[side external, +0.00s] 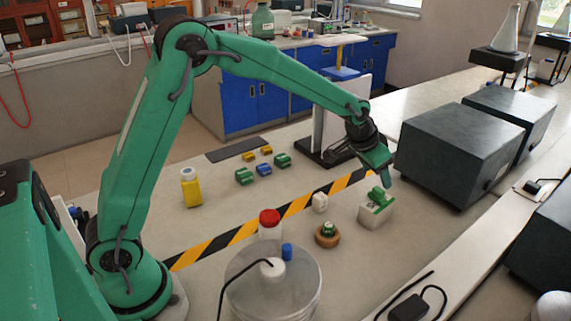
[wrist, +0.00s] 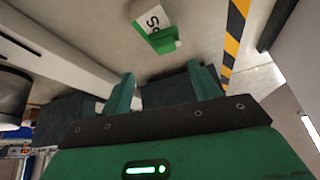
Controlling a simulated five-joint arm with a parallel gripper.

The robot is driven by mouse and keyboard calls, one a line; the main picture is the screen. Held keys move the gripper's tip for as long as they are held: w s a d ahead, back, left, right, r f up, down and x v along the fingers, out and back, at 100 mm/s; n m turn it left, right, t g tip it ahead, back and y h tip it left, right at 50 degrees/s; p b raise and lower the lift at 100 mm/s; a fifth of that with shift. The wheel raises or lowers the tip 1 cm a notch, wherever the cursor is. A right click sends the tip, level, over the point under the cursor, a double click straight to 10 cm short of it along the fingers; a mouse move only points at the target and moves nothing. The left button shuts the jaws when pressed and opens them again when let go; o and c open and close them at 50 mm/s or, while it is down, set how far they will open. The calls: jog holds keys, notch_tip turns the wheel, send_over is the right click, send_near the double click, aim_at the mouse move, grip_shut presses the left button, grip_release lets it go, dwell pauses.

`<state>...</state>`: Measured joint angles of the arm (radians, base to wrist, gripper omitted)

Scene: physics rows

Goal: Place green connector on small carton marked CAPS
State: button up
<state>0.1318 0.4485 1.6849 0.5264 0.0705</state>
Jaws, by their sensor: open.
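A green connector (side external: 380,196) sits on top of a small white carton (side external: 372,217) to the right of the striped tape. In the wrist view the green connector (wrist: 163,41) overlaps the near edge of the carton (wrist: 151,18), whose printing shows upside down and partly covered. My gripper (side external: 385,168) is above the connector and apart from it. In the wrist view my gripper (wrist: 163,88) has its two fingers spread with nothing between them.
Dark boxes (side external: 461,150) stand right of the carton. A white block (side external: 320,202), a round brown holder (side external: 327,239) and a clear jar (side external: 272,295) are to the left and front. Several small connectors (side external: 264,169) lie behind the tape (side external: 245,232), near a yellow bottle (side external: 191,191).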

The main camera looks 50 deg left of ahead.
jog(key=shift+v, duration=2.1)
jog(key=s+a+r+n, duration=0.15)
jog(key=s+r, duration=0.25)
jog(key=s, duration=0.4)
jog(key=s+a+r, duration=0.3)
jog(key=s+r, duration=0.1)
jog(key=s, duration=0.3)
jog(key=s+a+f, duration=0.1)
jog(key=s+a, duration=0.1)
jog(key=s, duration=1.5)
jog(key=shift+a+f+n+y, duration=0.35)
jog(key=shift+n+y, duration=0.05)
jog(key=shift+n, duration=0.05)
